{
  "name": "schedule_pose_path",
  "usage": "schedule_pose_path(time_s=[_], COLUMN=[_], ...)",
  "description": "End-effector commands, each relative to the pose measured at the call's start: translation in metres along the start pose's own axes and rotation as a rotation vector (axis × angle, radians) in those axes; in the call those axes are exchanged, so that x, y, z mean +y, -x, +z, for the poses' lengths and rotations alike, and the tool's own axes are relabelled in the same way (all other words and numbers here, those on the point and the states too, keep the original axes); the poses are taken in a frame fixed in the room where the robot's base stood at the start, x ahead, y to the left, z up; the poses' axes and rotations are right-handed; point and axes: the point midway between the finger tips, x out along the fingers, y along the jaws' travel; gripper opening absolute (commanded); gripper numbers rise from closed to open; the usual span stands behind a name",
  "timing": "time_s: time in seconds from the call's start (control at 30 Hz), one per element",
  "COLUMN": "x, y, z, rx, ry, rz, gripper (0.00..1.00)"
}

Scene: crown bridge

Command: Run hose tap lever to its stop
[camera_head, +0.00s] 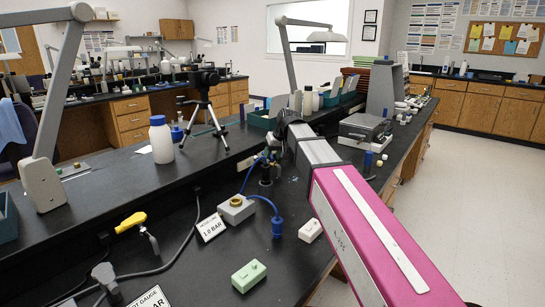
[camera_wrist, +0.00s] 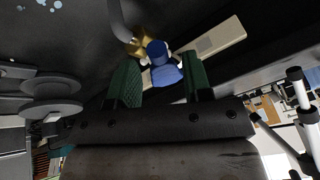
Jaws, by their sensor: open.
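In the wrist view, a blue lever (camera_wrist: 164,66) sits on a brass tap body (camera_wrist: 143,42) with a grey pipe beside it. My gripper (camera_wrist: 161,84), with two green fingers, is open, and the lever is between the fingertips. I cannot tell whether either finger touches it. In the head view my gripper (camera_head: 272,160) is low at the bench's raised back edge, mostly hidden by my own arm, and the tap there is hard to make out. A blue hose (camera_head: 247,177) runs down from there to a grey block (camera_head: 236,209).
A yellow-handled fitting (camera_head: 131,222) is at left on the bench. A white bottle (camera_head: 161,140) and a tripod (camera_head: 203,105) stand on the shelf.

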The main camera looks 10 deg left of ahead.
Motion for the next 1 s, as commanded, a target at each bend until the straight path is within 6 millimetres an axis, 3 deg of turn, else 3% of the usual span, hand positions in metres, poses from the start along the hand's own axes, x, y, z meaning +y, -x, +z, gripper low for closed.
schedule_pose_path(time_s=[0.43,0.6,1.0], x=[0.0002,0.0002,-0.0028], y=[-0.0101,-0.0099,-0.0101], z=[0.0003,0.0003,0.001], rx=[-0.001,-0.001,0.01], ry=[0.0,0.0,-0.045], rz=[0.0,0.0,0.018], gripper=[0.45,0.0,0.0])
